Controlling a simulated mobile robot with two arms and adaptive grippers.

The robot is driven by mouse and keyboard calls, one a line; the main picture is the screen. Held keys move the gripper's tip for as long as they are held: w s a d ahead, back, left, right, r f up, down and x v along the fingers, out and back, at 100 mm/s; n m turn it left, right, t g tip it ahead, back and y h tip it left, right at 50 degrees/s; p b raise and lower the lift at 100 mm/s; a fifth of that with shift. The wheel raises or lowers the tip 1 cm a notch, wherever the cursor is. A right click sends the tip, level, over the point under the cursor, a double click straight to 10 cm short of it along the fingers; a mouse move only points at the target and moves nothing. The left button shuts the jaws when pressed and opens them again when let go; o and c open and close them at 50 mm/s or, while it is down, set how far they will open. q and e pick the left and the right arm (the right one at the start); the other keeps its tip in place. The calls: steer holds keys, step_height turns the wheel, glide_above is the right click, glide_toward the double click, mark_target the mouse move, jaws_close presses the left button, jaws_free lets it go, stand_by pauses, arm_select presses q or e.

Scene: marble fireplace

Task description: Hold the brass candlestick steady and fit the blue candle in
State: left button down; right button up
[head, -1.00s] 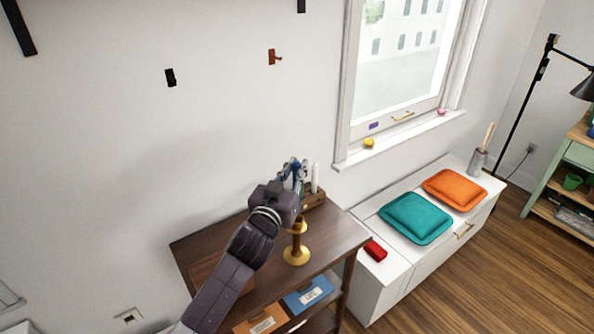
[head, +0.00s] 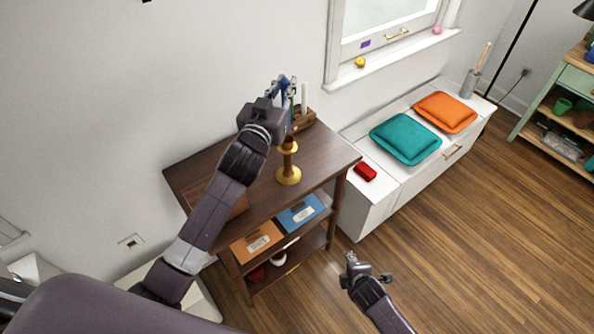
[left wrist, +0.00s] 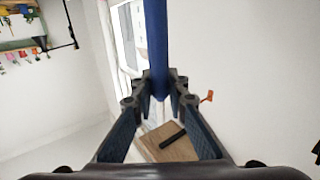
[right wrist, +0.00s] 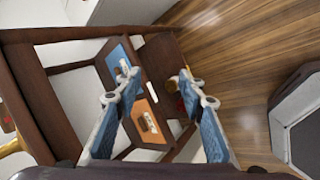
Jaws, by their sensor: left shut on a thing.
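The brass candlestick (head: 289,176) stands upright on the dark wooden cabinet top (head: 325,160). My left gripper (head: 284,96) is above and behind it in the head view, shut on the blue candle (head: 291,112). In the left wrist view the candle (left wrist: 156,40) stands up between the fingers (left wrist: 158,88). The candle is apart from the candlestick, as far as I can tell; the arm hides part of it. My right gripper (head: 362,272) is open and empty, low in front of the cabinet. Its spread fingers show in the right wrist view (right wrist: 158,100).
A wooden holder (head: 302,121) with a white candle (head: 305,97) stands at the cabinet's back. A white bench (head: 370,218) with teal (head: 405,139) and orange (head: 445,112) cushions and a red item (head: 365,172) is at right. Open floor lies in front.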

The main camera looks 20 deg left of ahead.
steer(key=w+a+r+n+t+y, duration=0.1)
steer(key=w+a+r+n+t, duration=0.1)
steer(key=w+a+r+n, duration=0.5)
steer(key=n+t+y, duration=0.3)
steer(key=n, duration=1)
glide_toward(289, 155)
steer(key=x, duration=1)
steer(key=shift+w+a, duration=0.1)
steer(key=shift+w+a+f, duration=0.2)
steer(key=shift+w+a, duration=0.05)
steer(key=shift+w, duration=0.05)
steer(key=shift+c, duration=0.5)
jaws_close()
